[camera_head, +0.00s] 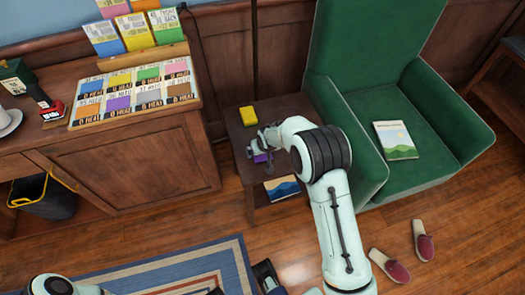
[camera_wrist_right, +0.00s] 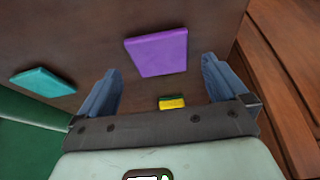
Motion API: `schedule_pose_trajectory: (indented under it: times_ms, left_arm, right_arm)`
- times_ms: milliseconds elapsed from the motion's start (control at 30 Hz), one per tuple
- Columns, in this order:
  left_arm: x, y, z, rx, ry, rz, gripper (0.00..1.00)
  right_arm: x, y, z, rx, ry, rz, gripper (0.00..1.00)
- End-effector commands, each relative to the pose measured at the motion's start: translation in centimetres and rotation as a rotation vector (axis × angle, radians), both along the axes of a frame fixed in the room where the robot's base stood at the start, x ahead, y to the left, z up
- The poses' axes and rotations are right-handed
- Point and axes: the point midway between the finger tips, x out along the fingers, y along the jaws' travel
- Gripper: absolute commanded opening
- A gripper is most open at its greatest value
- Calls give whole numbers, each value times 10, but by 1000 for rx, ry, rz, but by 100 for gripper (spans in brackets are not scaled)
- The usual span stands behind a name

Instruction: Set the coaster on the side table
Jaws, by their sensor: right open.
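The side table (camera_head: 238,134) is a small dark wood table between the cabinet and the green armchair. A purple square (camera_head: 261,157) lies flat on its top; it also shows in the right wrist view (camera_wrist_right: 158,52). A teal square (camera_wrist_right: 42,82) lies to its left there. I cannot tell from looks alone which square is the coaster. My right gripper (camera_head: 260,150) is over the tabletop, open and empty; in the right wrist view its fingers (camera_wrist_right: 160,72) point towards the purple square, apart from it.
A yellow block (camera_head: 248,116) lies at the table's back; it also shows between my fingers (camera_wrist_right: 171,102). A book (camera_head: 282,188) is on the lower shelf. The green armchair (camera_head: 350,60) stands close on the right, the cabinet (camera_head: 140,160) on the left. Slippers (camera_head: 390,266) lie on the floor.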

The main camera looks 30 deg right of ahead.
Motion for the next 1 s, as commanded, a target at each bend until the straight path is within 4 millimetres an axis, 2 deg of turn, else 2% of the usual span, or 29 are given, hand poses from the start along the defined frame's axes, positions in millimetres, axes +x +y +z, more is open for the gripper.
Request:
schedule_pose_trajectory:
  times_ms: [33,100,300,467,533,567,633,667,733,767,800,867,900,1000]
  left_arm:
    - [-1,0,4,0,3,-1,43]
    - [-2,0,7,-1,7,-2,43]
    - [-5,0,13,-3,18,-4,43]
    - [-7,0,15,-4,23,-5,43]
    - [-7,0,15,-3,24,-6,43]
    - [-7,0,15,-3,24,-5,43]
    - [-7,0,15,-3,25,-5,43]
    - [-7,0,15,-3,25,-5,43]
    - [-7,0,15,-3,25,-5,43]
    - [-7,0,15,-3,25,-5,43]
    - [-7,0,15,-3,25,-5,43]
    - [-7,0,15,-3,24,-5,43]
    - [-7,0,15,-3,24,-5,43]
    - [-7,0,15,-3,24,-6,43]
  right_arm:
    - [-4,2,15,0,-4,2,100]
    - [-10,4,30,0,-4,3,100]
    - [-24,6,65,1,-3,2,100]
    - [-31,8,80,-1,-1,1,100]
    - [-35,9,78,3,7,3,100]
    - [-39,11,72,7,15,5,100]
    - [-53,19,47,25,49,14,100]
    - [-62,23,32,38,67,17,100]
    - [-94,39,-12,80,126,28,100]
    - [-111,47,-32,102,153,30,100]
    - [-137,58,-58,135,191,29,100]
    - [-179,77,-92,188,245,25,100]
    - [-208,90,-110,224,279,17,100]
    - [-276,122,-138,308,356,-11,100]
